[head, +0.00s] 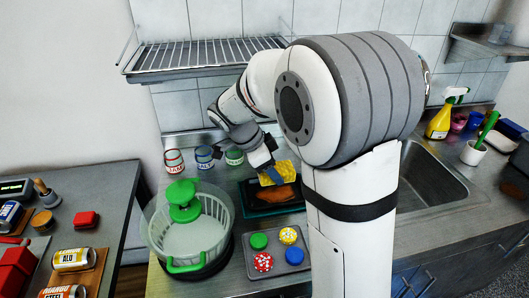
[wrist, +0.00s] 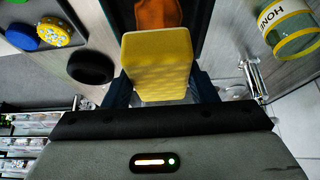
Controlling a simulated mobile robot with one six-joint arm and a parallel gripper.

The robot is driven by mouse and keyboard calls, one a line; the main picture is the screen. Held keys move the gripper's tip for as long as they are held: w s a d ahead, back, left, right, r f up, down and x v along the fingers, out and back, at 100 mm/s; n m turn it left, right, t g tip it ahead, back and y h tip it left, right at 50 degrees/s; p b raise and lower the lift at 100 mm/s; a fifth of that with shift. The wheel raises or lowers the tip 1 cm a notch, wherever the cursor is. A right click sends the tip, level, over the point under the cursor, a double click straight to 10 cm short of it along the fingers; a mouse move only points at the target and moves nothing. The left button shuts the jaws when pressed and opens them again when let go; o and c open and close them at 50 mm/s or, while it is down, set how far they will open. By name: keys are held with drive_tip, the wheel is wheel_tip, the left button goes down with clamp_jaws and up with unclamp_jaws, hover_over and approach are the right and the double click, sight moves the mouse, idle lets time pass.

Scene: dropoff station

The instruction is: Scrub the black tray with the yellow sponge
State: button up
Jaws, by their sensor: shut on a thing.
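The yellow sponge (head: 283,171) is held in my gripper (head: 268,174), above the black tray (head: 252,207). An orange-brown patch (head: 275,195) covers part of the tray's inside. The wrist view shows the sponge (wrist: 157,62) between the two dark fingers of my gripper (wrist: 158,92), with the orange-brown patch (wrist: 156,14) beyond it. I cannot tell whether the sponge touches the tray. My arm hides the tray's right end in the head view.
A salad spinner (head: 215,230) stands left of the tray. A grey tray (head: 290,263) with several coloured round pieces lies in front. Small jars (head: 204,157) stand behind. A sink (head: 430,178) and a yellow spray bottle (head: 440,122) are at the right.

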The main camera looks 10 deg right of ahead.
sight(279, 193)
drive_tip(key=shift+w, duration=0.2)
drive_tip(key=shift+d+f, duration=0.15)
drive_tip(key=shift+f, duration=0.05)
drive_tip(key=shift+f+b, duration=0.75)
drive_tip(key=shift+f, duration=1.05)
drive_tip(key=shift+f+b, duration=0.8)
drive_tip(key=shift+b, duration=0.15)
drive_tip(key=shift+f+b, duration=0.6)
drive_tip(key=shift+b, duration=0.1)
